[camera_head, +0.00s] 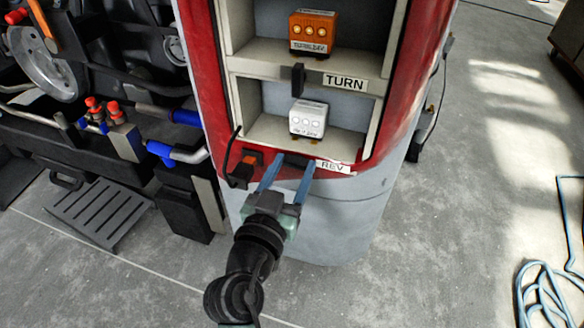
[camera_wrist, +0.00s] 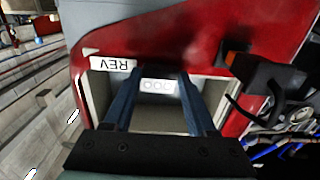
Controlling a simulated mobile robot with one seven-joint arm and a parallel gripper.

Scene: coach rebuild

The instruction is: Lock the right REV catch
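The REV label (camera_head: 332,167) sits on the red lower edge of the cabinet, and shows upside down in the wrist view (camera_wrist: 112,64). A small dark piece (camera_head: 295,160), which looks like the catch, lies left of the label on this edge, partly hidden by my fingers. I cannot tell its exact position. My gripper (camera_head: 288,168) has its two blue fingers apart, with the tips at the edge on either side of the dark piece. It is open and seems to hold nothing; contact cannot be told. A white box (camera_head: 308,118) stands in the compartment above, and shows between my fingers in the wrist view (camera_wrist: 157,86).
The upper compartment holds an orange box (camera_head: 313,32). Below it is the TURN label (camera_head: 345,83) with an upright dark catch (camera_head: 298,79). A black and orange fitting (camera_head: 247,165) with a cable is just left of my fingers. Dark machinery crowds the left; the right floor is open.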

